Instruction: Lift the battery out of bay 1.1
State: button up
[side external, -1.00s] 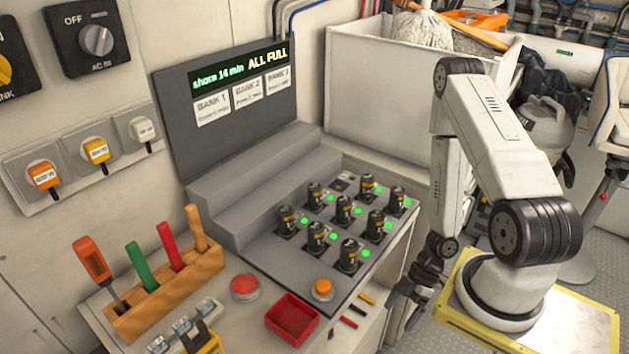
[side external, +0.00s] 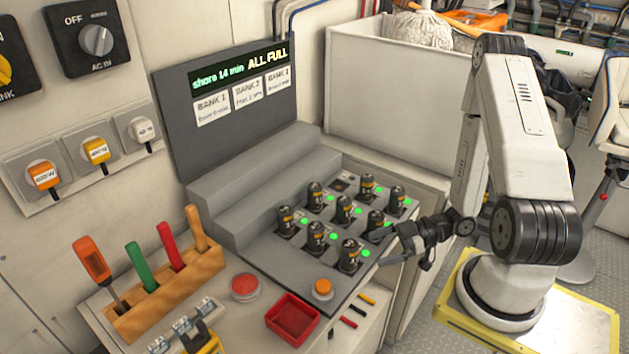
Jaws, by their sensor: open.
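Several black cylindrical batteries, one of them at the near-left corner (side external: 286,221), stand upright in the grey charger (side external: 262,245), with green lights lit beside them. One bay at the back (side external: 340,185) looks empty. Bay numbers are not readable at this size, so I cannot tell which battery is in bay 1.1. My gripper (side external: 388,245) is open and empty. It points left at the charger's right edge, close to the right-hand batteries (side external: 376,222); I cannot tell whether it touches any.
A display (side external: 238,78) reading "ALL FULL" stands behind the charger. An orange button (side external: 323,289), red tray (side external: 292,318), red button (side external: 245,287) and wooden tool rack (side external: 168,295) lie in front and left. A white bin (side external: 385,95) stands behind.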

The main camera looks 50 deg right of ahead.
aim_at(349, 258)
jog(key=shift+x, duration=1.35)
jog(key=shift+x, duration=2.55)
grip_shut()
